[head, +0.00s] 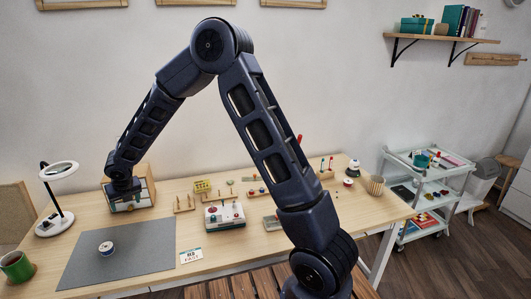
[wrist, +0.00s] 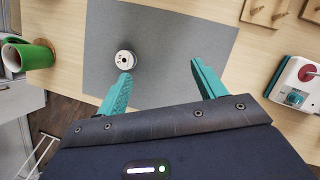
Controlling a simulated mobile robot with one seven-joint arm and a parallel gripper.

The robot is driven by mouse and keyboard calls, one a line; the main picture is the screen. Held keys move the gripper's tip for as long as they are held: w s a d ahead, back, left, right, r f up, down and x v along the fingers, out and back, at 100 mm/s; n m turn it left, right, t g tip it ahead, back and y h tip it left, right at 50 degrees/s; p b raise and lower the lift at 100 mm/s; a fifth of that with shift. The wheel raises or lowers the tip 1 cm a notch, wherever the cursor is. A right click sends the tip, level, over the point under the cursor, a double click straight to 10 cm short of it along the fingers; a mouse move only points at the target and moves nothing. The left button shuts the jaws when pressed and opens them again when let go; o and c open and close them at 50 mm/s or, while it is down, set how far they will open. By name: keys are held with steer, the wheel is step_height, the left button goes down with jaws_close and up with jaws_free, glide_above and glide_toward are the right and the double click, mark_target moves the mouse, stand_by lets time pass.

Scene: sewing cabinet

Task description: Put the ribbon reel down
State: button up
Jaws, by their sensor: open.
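The ribbon reel (head: 106,248) is a small white-flanged reel with a dark centre hole and a blue band. It rests flat on the grey mat (head: 75,268) on the wooden table. In the wrist view the reel (wrist: 125,60) lies on the mat (wrist: 180,25) just beyond the left teal fingertip. My gripper (wrist: 162,72) is open, with nothing between its fingers. In the head view my gripper (head: 127,205) hangs beyond the mat's far side, apart from the reel.
A green mug (head: 16,265) stands at the left table edge, near a white ring lamp (head: 60,172). A glass-fronted box (head: 146,190) is behind my gripper. A small card (head: 191,256) and a white-and-red device (head: 224,216) are right of the mat. Most of the mat is bare.

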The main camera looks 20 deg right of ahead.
steer(key=w+d+r+m+t+h, duration=0.1)
steer(key=w+d+r+m, duration=0.1)
steer(key=d+r+m, duration=0.55)
steer(key=w+d+r+m+h, duration=0.1)
steer(key=d+r+m, duration=0.3)
steer(key=d, duration=0.7)
steer(key=s+d+r+m+h, duration=0.1)
steer(key=s+d+r+m, duration=0.1)
steer(key=d+r+m, duration=0.45)
steer(key=s+d+r+m, duration=0.2)
steer(key=s+d+r, duration=0.1)
steer(key=d, duration=0.7)
steer(key=s+d+r+m, duration=0.3)
steer(key=s+d+m, duration=1.6)
steer(key=s+m, duration=0.2)
steer(key=shift+s+d+r+y, duration=0.15)
steer(key=shift+s+d+y, duration=0.15)
steer(key=shift+s, duration=0.2)
steer(key=shift+o, duration=0.5)
